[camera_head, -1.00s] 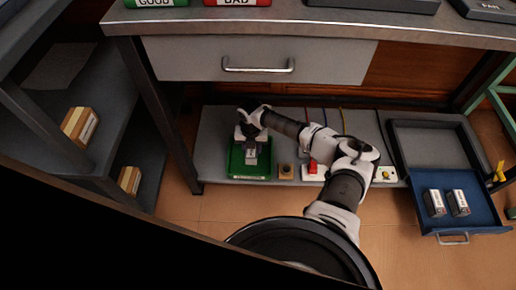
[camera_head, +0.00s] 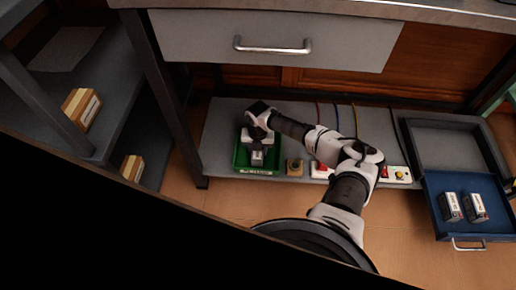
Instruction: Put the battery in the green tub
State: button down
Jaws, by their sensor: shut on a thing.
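The green tub (camera_head: 242,163) sits on the low grey shelf under the workbench. My gripper (camera_head: 257,150) is over the tub, pointing down, and is shut on a battery (camera_head: 257,158), a small block with a pale and dark face. The battery is within the tub's outline; I cannot tell whether it touches the tub floor. Two similar batteries, one on the left (camera_head: 451,207) and one on the right (camera_head: 475,207), stand in the open blue drawer at the right.
A small wooden block (camera_head: 294,167) and white button boxes (camera_head: 397,174) stand right of the tub. The bench drawer (camera_head: 275,40) is above, and a dark table leg (camera_head: 172,110) is at the left. A grey shelf unit with boxes (camera_head: 82,108) is further left.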

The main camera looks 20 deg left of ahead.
jog(key=shift+f, duration=0.45)
dwell(0.6)
jog(key=c, duration=0.8)
grip_release()
jog(key=shift+o, duration=0.2)
notch_tip(320, 180, up, 14)
jog(key=p, duration=0.3)
jog(key=shift+p, duration=0.4)
